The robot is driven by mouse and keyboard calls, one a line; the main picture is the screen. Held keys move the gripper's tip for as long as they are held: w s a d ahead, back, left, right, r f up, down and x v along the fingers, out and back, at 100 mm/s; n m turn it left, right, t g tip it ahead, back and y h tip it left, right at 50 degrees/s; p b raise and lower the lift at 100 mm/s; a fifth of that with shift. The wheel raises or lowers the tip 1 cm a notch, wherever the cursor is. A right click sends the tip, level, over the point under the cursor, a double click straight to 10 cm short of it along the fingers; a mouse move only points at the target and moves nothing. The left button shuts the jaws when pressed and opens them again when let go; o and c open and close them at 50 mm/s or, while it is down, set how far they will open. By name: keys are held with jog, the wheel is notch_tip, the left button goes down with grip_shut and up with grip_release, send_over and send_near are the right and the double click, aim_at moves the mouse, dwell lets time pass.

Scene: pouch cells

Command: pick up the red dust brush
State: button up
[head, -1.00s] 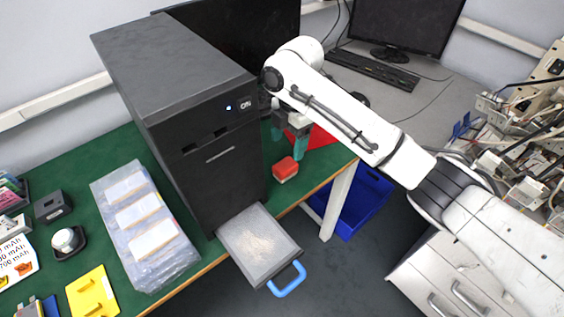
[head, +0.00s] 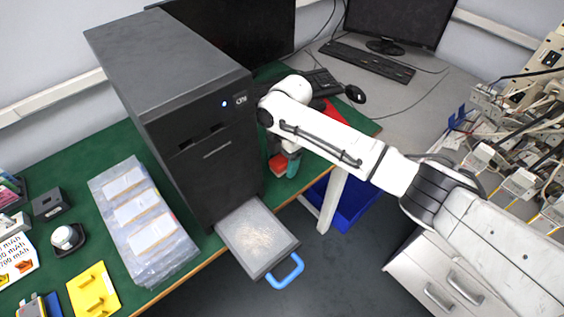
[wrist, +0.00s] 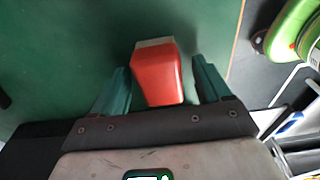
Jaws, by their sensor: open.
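The red dust brush (head: 278,164) lies on the green bench top, just right of the black tower machine. In the wrist view the red brush (wrist: 159,80) has a pale grey band at its far end and lies between the two teal fingers. My gripper (wrist: 160,90) is open, with one finger on each side of the brush and a gap visible on both sides. In the head view my gripper (head: 284,168) is low at the brush, and part of the brush is hidden by it. I cannot tell whether a finger touches the bench.
The black tower (head: 190,120) stands close on the left, with its grey tray (head: 232,246) and blue handle (head: 286,272) pulled out in front. A blue bin (head: 345,205) is below the bench edge. A green round object (wrist: 290,30) shows at the wrist view's right.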

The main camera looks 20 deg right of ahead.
aim_at(281, 159)
jog(key=c, duration=1.1)
jog(key=shift+o, duration=0.2)
jog(key=shift+r, duration=0.45)
notch_tip(281, 159, up, 2)
jog(key=shift+r, duration=0.15)
jog(key=s+a+r+p, duration=0.1)
jog(key=s+a+r, duration=0.1)
jog(key=s+r, duration=0.8)
jog(key=shift+s, duration=1.95)
